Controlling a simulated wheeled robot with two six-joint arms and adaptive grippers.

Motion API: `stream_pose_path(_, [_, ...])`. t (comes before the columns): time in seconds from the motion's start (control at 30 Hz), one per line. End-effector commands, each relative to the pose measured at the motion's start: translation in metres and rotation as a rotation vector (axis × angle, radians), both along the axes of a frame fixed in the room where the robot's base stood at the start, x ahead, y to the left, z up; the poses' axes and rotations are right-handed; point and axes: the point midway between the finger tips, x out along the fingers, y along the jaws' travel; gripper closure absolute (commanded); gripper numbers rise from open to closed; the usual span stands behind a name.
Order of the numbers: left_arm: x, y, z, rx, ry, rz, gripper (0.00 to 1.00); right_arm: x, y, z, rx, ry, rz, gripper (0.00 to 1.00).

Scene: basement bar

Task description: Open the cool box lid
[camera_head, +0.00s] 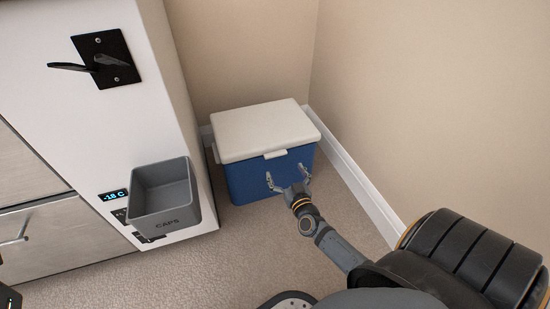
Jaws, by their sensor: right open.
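The cool box (243,182) stands on the carpet in the corner, with a blue body and a white lid (262,128). The lid lies flat and closed on the body. A small white latch tab (275,154) sits at the middle of the lid's front edge. My right gripper (287,178) is open and empty in front of the blue front face, a little below and right of the tab. I cannot tell whether its fingers touch the box.
A white cabinet (60,100) stands close on the left, with a grey caps bin (163,198) on its front and a black bottle opener plate (106,60) above. A beige wall (430,100) is close on the right. Carpet (215,262) in front of the box is clear.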

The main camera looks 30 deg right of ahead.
Motion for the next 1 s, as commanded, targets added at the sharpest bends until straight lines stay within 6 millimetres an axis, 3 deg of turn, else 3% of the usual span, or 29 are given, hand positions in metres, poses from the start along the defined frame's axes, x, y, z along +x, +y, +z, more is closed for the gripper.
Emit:
stream_pose_path(0.2, [0.002,-0.002,-0.022,0.008,0.006,0.006,0.6,0.047,-0.011,-0.004,0.001,-0.002,0.0,0.0])
stream_pose_path(0.4, [0.003,-0.003,-0.032,0.014,0.007,0.01,0.6,0.078,-0.019,-0.003,0.0,0.0,0.0,0.0])
stream_pose_path(0.77, [0.004,-0.003,-0.032,0.015,0.01,0.012,0.6,0.087,-0.021,-0.001,-0.001,0.002,0.001,0.0])
stream_pose_path(1.0, [0.004,-0.003,-0.032,0.015,0.009,0.013,0.6,0.087,-0.021,-0.001,-0.001,0.002,0.001,0.29])
